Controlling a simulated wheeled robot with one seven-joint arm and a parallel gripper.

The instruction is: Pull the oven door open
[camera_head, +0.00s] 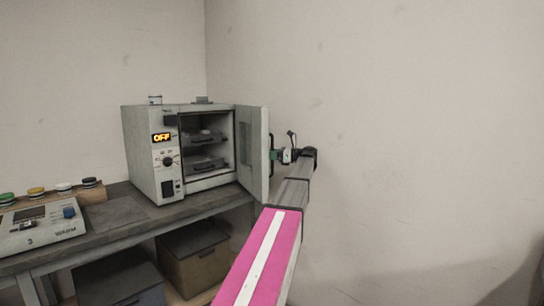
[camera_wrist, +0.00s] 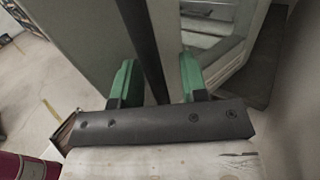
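The grey oven (camera_head: 148,155) stands on the bench, its display reading OFF. Its door (camera_head: 252,150) stands wide open, swung out to the right, and the chamber with its shelves shows. The dark bar handle (camera_head: 271,150) is on the door's outer face. My gripper (camera_head: 279,155) is at the handle, on the door's right side. In the wrist view the handle bar (camera_wrist: 145,45) runs between the two green fingers of my gripper (camera_wrist: 158,75). The fingers are apart, with a gap between bar and right finger; the bar lies close to the left finger, contact unclear.
A control box (camera_head: 40,228) and a wooden rack (camera_head: 93,192) with coloured caps stand on the bench (camera_head: 115,235) left of the oven. Bins (camera_head: 195,258) sit beneath. A bare wall is behind and right of my arm, with free room there.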

